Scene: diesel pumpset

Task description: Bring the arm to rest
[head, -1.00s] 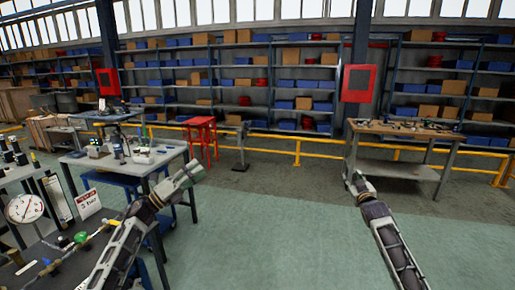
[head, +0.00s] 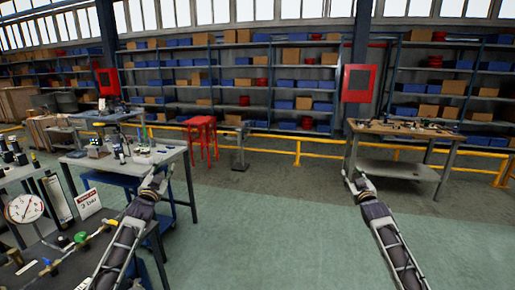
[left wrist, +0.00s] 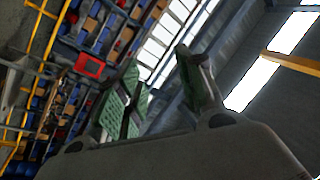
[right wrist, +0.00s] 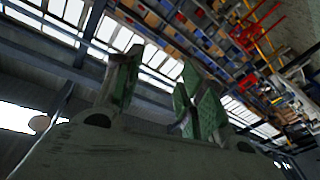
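My left arm comes in from the lower left in the head view, and its gripper (head: 156,180) points up and away in front of the grey workbench. In the left wrist view the left gripper (left wrist: 160,95) has its green-padded fingers apart with nothing between them. My right arm comes in from the lower right, and its gripper (head: 354,177) is held over the open floor. In the right wrist view the right gripper (right wrist: 152,90) also has its fingers apart and empty. Neither gripper touches anything that I can see.
At the left are a grey workbench (head: 170,156) with small parts, a pressure gauge (head: 24,208) and a sign (head: 87,204). A wooden-topped table (head: 405,130) stands back right. A yellow rail (head: 297,147) and shelves lie behind. The green floor (head: 270,230) between the arms is clear.

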